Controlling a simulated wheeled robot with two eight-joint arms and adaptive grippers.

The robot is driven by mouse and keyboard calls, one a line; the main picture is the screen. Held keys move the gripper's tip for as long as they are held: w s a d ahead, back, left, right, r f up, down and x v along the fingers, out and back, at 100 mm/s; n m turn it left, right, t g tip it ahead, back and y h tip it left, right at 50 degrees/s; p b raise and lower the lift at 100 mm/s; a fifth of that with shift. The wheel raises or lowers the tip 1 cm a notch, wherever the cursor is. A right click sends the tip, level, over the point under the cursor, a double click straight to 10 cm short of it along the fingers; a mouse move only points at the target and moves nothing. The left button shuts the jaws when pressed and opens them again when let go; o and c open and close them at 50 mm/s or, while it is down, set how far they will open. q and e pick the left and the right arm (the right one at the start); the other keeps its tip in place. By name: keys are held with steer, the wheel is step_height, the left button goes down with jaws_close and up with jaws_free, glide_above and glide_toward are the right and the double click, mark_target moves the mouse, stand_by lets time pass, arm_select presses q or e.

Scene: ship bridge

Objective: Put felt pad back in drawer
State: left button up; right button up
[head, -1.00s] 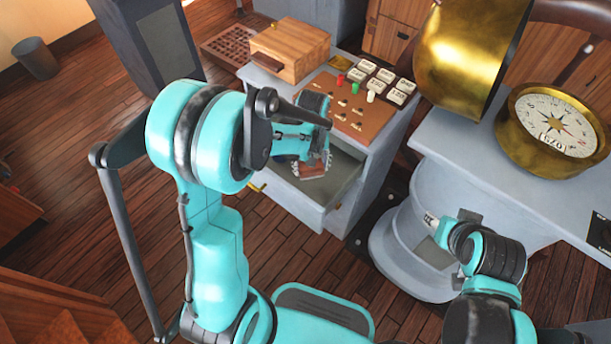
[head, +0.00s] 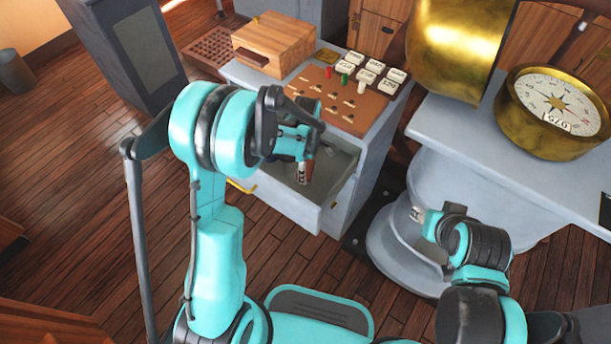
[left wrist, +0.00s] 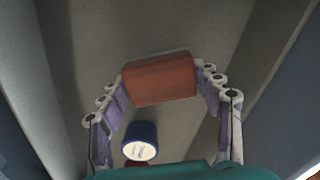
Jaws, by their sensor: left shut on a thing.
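The felt pad appears as a reddish-brown block (left wrist: 158,80) in the left wrist view. My left gripper (left wrist: 160,84) is shut on it, with a fingertip at each end. In the head view my left gripper (head: 303,172) is over the open grey drawer (head: 335,182) of the cabinet; the pad is hard to make out there. The grey drawer floor (left wrist: 150,28) lies behind the pad in the wrist view; I cannot tell whether they touch. My right gripper (head: 420,215) hangs by the rounded grey pedestal, its fingers too small to read.
A round thing with a blue rim and white face (left wrist: 139,142) shows between my left fingers. The drawer walls are close on both sides. On the cabinet stand a wooden box (head: 272,45) and a brown panel with switches (head: 335,100). A brass compass (head: 553,110) stands at right.

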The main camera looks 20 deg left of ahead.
arm_select(q)
step_height(320, 180, down, 4)
steer(key=shift+r+b, duration=0.2)
steer(key=shift+b, duration=0.5)
steer(key=shift+f, duration=0.1)
steer(key=o, duration=1)
